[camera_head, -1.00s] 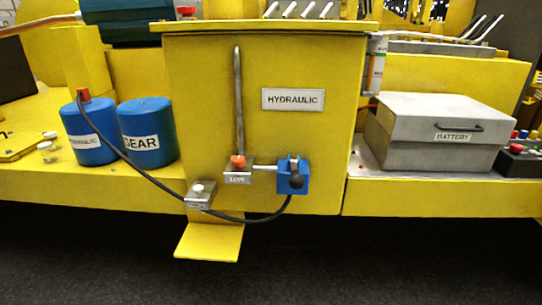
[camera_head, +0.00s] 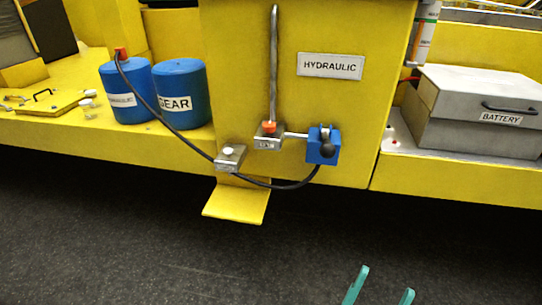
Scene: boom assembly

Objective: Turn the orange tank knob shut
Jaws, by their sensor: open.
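The orange tank knob (camera_head: 269,127) sits on top of a small grey metal block (camera_head: 268,143) on the front of the yellow tank labelled HYDRAULIC (camera_head: 350,110). A thin pipe joins that block to a blue valve box (camera_head: 324,150) with a black knob on its right. My gripper (camera_head: 379,284) shows at the bottom edge as two teal fingers. They are apart with nothing between them. It is below and to the right of the orange knob, well clear of it. The rest of my gripper is out of frame.
A vertical grey pipe (camera_head: 273,65) rises above the orange knob. A black hose (camera_head: 272,184) loops from the blue valve past a second grey block (camera_head: 229,158) to the blue canisters (camera_head: 182,93). A yellow step (camera_head: 236,203) juts out below. The battery box (camera_head: 480,105) stands right.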

